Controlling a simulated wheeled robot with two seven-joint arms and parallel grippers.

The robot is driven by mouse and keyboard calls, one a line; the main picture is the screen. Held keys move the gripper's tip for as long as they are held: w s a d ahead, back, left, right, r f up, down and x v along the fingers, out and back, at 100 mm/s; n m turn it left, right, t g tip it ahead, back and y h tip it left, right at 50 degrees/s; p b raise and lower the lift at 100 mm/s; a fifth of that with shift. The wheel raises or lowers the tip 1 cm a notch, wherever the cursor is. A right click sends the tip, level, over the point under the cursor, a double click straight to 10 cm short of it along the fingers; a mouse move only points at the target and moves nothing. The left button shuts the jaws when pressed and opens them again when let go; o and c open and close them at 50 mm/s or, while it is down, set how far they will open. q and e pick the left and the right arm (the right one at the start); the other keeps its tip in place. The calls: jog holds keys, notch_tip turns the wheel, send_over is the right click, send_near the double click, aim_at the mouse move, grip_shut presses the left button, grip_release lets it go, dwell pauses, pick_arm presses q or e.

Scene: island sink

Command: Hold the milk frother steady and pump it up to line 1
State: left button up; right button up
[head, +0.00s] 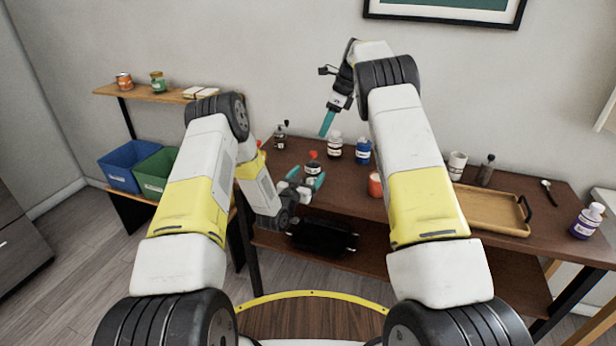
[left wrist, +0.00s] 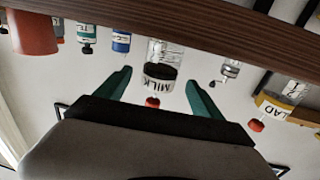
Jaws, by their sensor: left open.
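In the head view the frother (head: 313,168) stands upright on the brown table. My left gripper (head: 305,180) is open with teal fingers pointing at it. In the left wrist view the frother shows between and beyond the fingertips, with a visible gap on each side. My right gripper (head: 328,122) is raised above the back of the table, away from the frother; its finger spacing is unclear. No line marks are readable.
A dark-topped bottle (head: 280,138), a white-capped bottle (head: 335,148) and a blue bottle (head: 362,152) stand behind the frother. A red cup (head: 375,186) is to its right.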

aim_at(317, 165)
pick_arm(q)
jog(key=shift+x, duration=3.85)
jog(key=shift+f, duration=0.1)
jog(key=c, duration=1.5)
jog(key=shift+c, duration=0.3)
